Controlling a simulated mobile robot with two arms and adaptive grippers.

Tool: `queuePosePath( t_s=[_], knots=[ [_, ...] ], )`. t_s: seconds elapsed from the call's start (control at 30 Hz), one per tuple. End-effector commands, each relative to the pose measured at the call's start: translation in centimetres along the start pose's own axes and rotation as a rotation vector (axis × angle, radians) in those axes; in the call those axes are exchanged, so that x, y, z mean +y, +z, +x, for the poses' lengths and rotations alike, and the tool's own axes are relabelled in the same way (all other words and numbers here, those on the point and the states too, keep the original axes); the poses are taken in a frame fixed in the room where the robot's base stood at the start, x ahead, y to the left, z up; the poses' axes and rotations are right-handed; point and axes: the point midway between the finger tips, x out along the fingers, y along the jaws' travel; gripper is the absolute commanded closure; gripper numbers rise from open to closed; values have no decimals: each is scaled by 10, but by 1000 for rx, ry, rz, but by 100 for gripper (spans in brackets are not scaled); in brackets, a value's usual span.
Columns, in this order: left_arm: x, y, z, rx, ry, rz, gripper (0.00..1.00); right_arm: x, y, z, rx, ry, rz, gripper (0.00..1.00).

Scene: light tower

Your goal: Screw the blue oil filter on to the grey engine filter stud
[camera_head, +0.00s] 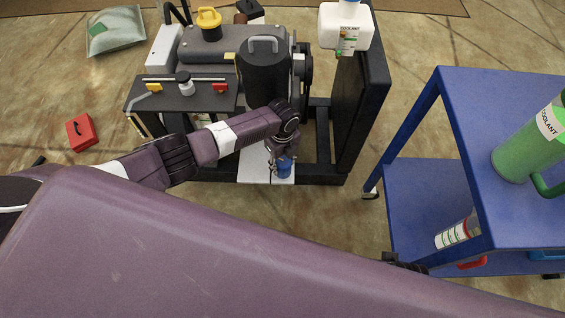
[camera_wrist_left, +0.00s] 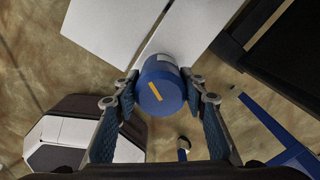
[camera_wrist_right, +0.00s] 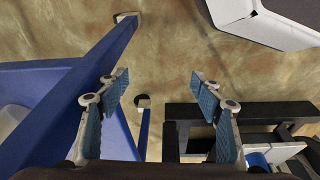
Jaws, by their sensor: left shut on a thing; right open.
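The blue oil filter (camera_head: 284,170) is low in front of the engine stand, at my left gripper (camera_head: 281,159). In the left wrist view both fingers close on the sides of the filter (camera_wrist_left: 160,88), which has a yellow mark on its round end. The grey engine (camera_head: 205,48) is on the stand at the top of the head view. I cannot make out its filter stud, nor whether the filter touches it. My right gripper (camera_wrist_right: 158,80) is open and empty above the floor in its wrist view; the head view mostly hides it.
A white sheet (camera_head: 252,165) lies below the filter. The blue cart (camera_head: 470,90) stands at right with a green coolant can (camera_head: 530,145). A white coolant jug (camera_head: 345,28) is on the dark stand (camera_head: 362,95). A red box (camera_head: 81,133) lies on the floor at left.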

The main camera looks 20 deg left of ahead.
Motion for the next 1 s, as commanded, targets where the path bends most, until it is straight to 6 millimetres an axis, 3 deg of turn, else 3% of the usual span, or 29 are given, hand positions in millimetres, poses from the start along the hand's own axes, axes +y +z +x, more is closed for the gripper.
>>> queuePosePath(
  t_s=[0.6,1.0],
  knots=[
    [-2,1,2,-5,-5,423,94,3,-21,-50,32,5,5,40],
    [-2,1,2,-4,-5,449,94,3,-21,-52,31,5,5,40]
  ],
)
